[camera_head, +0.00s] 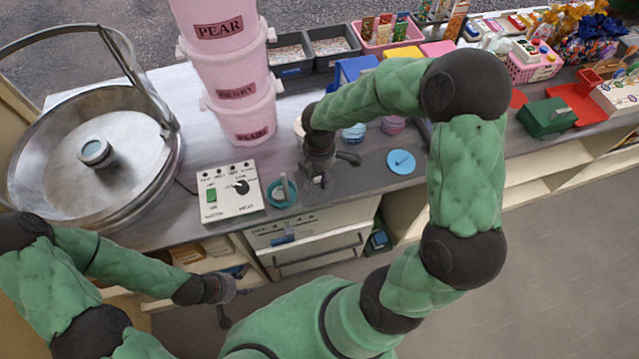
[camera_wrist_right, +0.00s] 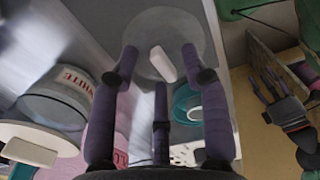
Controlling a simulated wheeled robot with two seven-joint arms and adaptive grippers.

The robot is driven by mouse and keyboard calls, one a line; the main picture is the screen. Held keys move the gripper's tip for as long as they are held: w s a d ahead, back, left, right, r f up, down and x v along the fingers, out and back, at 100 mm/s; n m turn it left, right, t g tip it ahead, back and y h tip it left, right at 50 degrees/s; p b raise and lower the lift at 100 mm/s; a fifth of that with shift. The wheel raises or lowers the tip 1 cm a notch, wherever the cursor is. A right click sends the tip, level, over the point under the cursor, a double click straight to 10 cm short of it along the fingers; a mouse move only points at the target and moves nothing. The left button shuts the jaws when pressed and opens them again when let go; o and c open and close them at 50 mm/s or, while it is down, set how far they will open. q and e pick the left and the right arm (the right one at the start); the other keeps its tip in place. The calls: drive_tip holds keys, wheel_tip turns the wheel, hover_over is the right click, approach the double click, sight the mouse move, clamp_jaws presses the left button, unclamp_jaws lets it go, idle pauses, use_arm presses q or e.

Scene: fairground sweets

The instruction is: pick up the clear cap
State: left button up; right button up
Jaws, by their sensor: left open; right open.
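The clear cap (camera_wrist_right: 183,32) is a see-through round disc with a white bar-shaped handle. It lies flat on the grey counter in the right wrist view, and the handle is between the ends of my right gripper's fingers. In the head view I cannot make the cap out; my right gripper (camera_head: 325,178) is over that part of the counter. My right gripper (camera_wrist_right: 160,65) is open, its fingers spread around the handle; I cannot tell whether they touch it. My left gripper (camera_head: 234,308) is open and empty, low in front of the counter.
A teal ring holder (camera_head: 282,193) and a control box (camera_head: 228,195) stand left of my right gripper. Stacked pink buckets (camera_head: 225,80) and a metal floss bowl (camera_head: 125,180) stand further left. A white-labelled tub (camera_wrist_right: 55,98) is close by. A blue disc (camera_head: 400,161) lies right.

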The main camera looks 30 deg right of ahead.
drive_tip(key=shift+r, duration=0.1)
clamp_jaws()
drive_tip(key=shift+r, duration=0.15)
drive_tip(key=shift+r+p, duration=0.3)
drive_tip(key=shift+r, duration=0.3)
drive_tip(key=s+a+r+p, duration=0.4)
drive_tip(key=s+a+r, duration=0.2)
drive_tip(key=s+r, duration=0.5)
drive_tip(key=shift+s+r, duration=0.25)
drive_tip(key=shift+s, duration=0.6)
